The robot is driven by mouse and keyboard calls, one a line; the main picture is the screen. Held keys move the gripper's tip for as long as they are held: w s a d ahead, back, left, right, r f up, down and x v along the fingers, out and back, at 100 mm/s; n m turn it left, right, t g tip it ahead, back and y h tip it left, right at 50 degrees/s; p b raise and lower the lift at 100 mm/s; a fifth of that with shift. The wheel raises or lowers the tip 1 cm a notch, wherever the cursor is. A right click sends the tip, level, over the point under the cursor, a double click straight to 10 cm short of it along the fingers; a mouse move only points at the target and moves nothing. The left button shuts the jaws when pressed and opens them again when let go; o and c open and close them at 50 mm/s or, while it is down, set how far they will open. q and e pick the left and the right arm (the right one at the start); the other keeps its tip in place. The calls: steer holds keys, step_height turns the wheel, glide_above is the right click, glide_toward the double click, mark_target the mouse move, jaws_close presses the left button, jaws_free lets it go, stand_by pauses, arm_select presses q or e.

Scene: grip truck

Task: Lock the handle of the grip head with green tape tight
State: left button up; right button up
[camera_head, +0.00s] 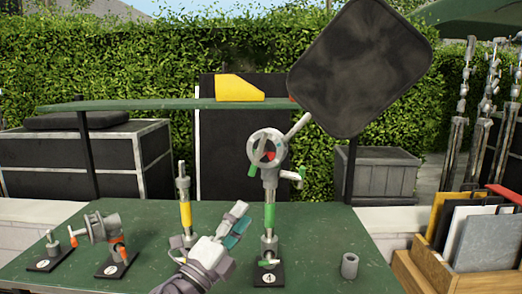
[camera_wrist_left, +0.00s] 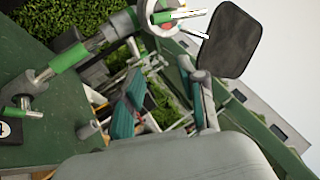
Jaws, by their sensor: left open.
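The stand numbered 4 (camera_head: 269,215), a grey post with a green tape band, stands upright on the table. Its round grip head (camera_head: 265,148) carries a handle with green tape (camera_head: 252,171) hanging at its left side. The grip head also shows at the top of the left wrist view (camera_wrist_left: 160,17), with a green-banded handle sticking out. My left gripper (camera_head: 238,225) is left of the post and below the grip head, apart from the handle. Its teal-padded fingers are spread and empty in the left wrist view (camera_wrist_left: 167,98). My right gripper is in neither view.
A large dark panel (camera_head: 360,70) is held by an arm from the grip head. A yellow-taped post (camera_head: 185,213), an orange-taped clamp (camera_head: 118,240) and a small grey cylinder (camera_head: 349,265) stand on the green table (camera_head: 330,225). A wooden crate (camera_head: 430,266) is at right.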

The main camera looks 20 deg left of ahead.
arm_select(q)
step_height(320, 180, up, 9)
steer(key=d+m+g+h, duration=0.1)
steer(key=m+g+h, duration=0.55)
steer(key=m, duration=0.85)
steer(key=m+g+y, duration=0.1)
steer(key=m+y, duration=0.1)
steer(key=m, duration=0.6)
glide_toward(258, 149)
steer(key=p+x, duration=0.1)
steer(key=x, duration=0.2)
steer(key=p+x, duration=0.2)
steer(key=x, duration=0.1)
steer(key=p+x, duration=0.2)
steer(key=x, duration=0.2)
steer(key=shift+r, duration=0.4)
steer(key=shift+w+d+f, duration=0.1)
steer(key=shift+w+d, duration=0.15)
steer(key=shift+w, duration=0.15)
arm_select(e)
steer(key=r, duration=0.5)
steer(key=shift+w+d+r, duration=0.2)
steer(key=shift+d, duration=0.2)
arm_select(q)
jaws_close()
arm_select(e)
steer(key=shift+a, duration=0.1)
